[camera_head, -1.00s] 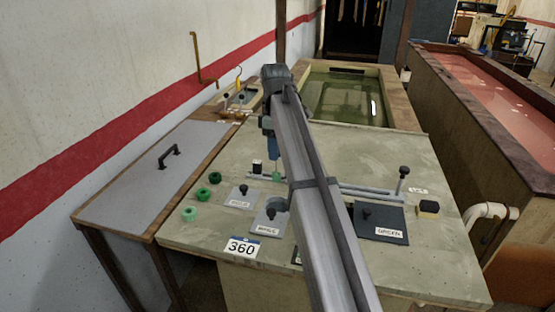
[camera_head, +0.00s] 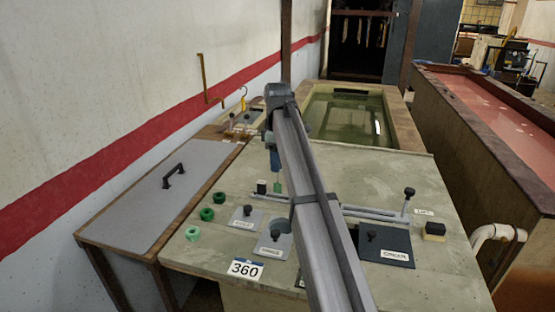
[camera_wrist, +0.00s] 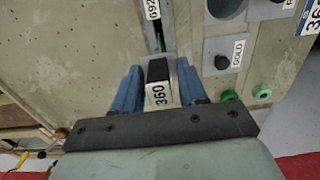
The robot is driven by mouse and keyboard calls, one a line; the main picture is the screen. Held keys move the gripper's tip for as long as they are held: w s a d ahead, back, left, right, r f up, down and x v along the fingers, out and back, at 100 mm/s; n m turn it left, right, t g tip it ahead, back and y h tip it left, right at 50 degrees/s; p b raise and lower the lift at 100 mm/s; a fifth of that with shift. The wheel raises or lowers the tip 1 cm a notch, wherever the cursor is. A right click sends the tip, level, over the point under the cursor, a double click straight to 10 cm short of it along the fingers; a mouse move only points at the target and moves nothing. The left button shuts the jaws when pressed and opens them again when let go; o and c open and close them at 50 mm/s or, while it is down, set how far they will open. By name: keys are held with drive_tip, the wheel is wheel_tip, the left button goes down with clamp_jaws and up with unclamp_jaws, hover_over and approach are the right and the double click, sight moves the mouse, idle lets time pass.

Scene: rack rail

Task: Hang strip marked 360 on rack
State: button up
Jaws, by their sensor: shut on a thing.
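Several pale strips hang in a dark opening (camera_head: 362,32) at the back; I cannot tell if that is the rack.
The concrete bench (camera_head: 230,283) has a 360 plate (camera_head: 245,269) on its front edge. Green rings (camera_head: 207,214), small labelled plates, grey bars (camera_head: 375,215) and a dark plate (camera_head: 386,247) lie on it. A liquid-filled basin (camera_head: 345,115) is behind; a reddish tank stands right.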

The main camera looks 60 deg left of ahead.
sight(277, 183)
drive_tip(key=shift+f, duration=5.55)
drive_tip(key=o, duration=1)
drive_tip(key=shift+r, duration=3.5)
